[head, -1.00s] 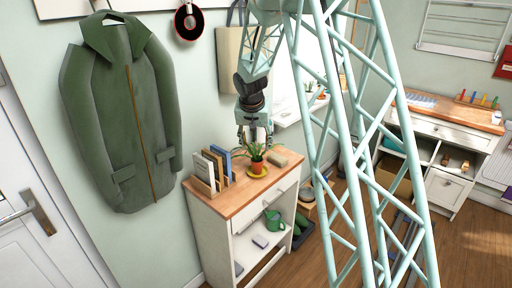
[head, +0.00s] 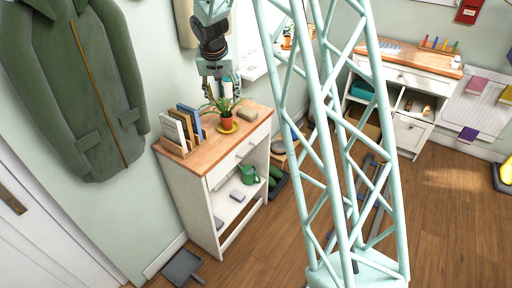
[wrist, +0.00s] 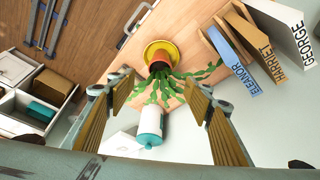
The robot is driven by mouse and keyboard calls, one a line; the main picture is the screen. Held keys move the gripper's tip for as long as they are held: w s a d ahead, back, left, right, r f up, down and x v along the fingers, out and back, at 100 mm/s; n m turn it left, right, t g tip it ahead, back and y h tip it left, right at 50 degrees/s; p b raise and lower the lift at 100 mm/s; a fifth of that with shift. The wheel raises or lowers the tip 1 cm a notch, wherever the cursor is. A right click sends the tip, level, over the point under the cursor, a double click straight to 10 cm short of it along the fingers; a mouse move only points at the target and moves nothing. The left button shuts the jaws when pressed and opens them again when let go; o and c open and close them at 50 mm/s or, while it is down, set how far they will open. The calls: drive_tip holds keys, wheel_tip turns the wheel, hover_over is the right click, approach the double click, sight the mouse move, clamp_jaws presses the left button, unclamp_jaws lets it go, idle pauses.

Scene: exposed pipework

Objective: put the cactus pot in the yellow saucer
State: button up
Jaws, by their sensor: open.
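I cannot tell if this plant is the cactus. A second small potted plant (head: 288,36) stands on the white shelf behind. My gripper (head: 222,92) is above and slightly behind the red pot. In the wrist view my gripper (wrist: 161,88) is open, its fingers wide apart, with nothing held.
Books in a wooden holder (head: 181,130) stand left of the saucer; in the wrist view they carry names. A green watering can (head: 249,174) is on the cabinet's lower shelf. A white-and-teal cylinder (wrist: 150,125) shows between my fingers.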

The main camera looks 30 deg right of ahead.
drive_tip(key=s+a+r+n, duration=0.1)
drive_tip(key=s+a+r, duration=0.5)
drive_tip(key=s+r, duration=0.55)
drive_tip(key=s+a+r+n, duration=0.2)
drive_tip(key=s+a+r, duration=0.55)
drive_tip(key=s, duration=0.65)
drive_tip(key=s+a+n, duration=0.1)
drive_tip(key=s+a, duration=0.1)
drive_tip(key=s, duration=0.8)
drive_tip(key=s+a+r+n+y, duration=0.1)
drive_tip(key=s+a, duration=0.2)
drive_tip(key=s, duration=0.8)
drive_tip(key=s+a+r+n+y, duration=0.1)
drive_tip(key=s+a, duration=0.1)
drive_tip(key=s, duration=0.8)
drive_tip(key=shift+s+a+r+n, duration=0.15)
drive_tip(key=shift+a+n, duration=0.15)
drive_tip(key=shift+a, duration=0.1)
drive_tip(key=shift+d, duration=0.15)
